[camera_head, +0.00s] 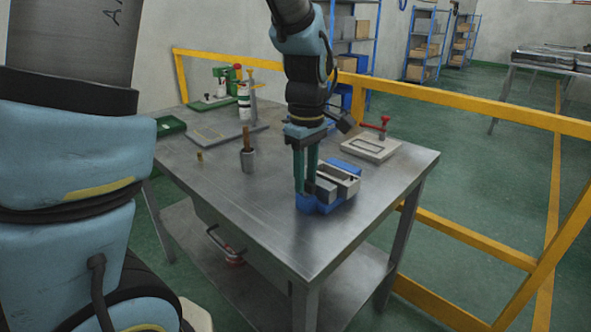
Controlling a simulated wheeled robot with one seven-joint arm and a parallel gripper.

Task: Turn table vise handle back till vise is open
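The blue table vise (327,205) with grey jaw blocks (341,180) sits near the right front part of the metal table (255,212). Whether there is a gap between its jaws is hard to tell from here. My gripper (305,188) points down at the left end of the vise, with its two long green fingers side by side. The fingertips are at the vise or just in front of it. The vise handle cannot be made out; the fingers cover that end. Whether the fingers hold it is not clear.
A grey block with a red-handled clamp (375,147) lies behind the vise. A dark cup with a brown-handled tool (248,160) stands left of my gripper. A flat grey plate (215,138) and a green tray (170,126) lie farther back. A yellow rail (450,103) runs behind the table.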

